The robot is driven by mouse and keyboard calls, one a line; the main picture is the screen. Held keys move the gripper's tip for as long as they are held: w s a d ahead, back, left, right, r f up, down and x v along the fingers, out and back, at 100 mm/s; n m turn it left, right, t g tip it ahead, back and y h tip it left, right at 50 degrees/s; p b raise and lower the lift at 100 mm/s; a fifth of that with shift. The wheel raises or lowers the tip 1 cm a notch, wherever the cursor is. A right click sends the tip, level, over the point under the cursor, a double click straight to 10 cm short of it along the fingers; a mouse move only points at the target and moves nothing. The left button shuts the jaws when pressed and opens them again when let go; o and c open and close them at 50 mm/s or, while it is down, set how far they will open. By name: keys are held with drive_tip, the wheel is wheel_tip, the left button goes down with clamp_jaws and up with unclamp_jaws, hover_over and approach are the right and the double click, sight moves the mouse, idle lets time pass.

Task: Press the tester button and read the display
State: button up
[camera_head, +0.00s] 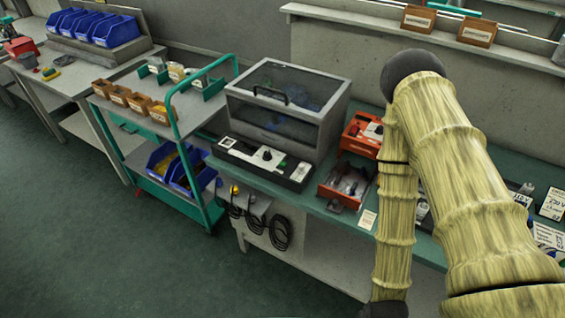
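A grey box with a dark see-through front and a black handle (288,100) stands on the green bench, left of my arm. It looks like the tester, but I cannot be sure. A black and white panel (266,160) lies along its front foot. The panel has a small pale square (227,143) at its left and a dark knob-like part (267,156) near its middle. I cannot make out which part is the button, and no display reading is legible. My gripper is out of view; only my yellow, ribbed arm shows at the right.
Right of the box are a red unit (361,136) and an open tray of parts (343,186). A green-framed cart (178,105) with small brown bins stands at the left. Black cables (280,232) hang below the bench front. The floor (90,250) at lower left is clear.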

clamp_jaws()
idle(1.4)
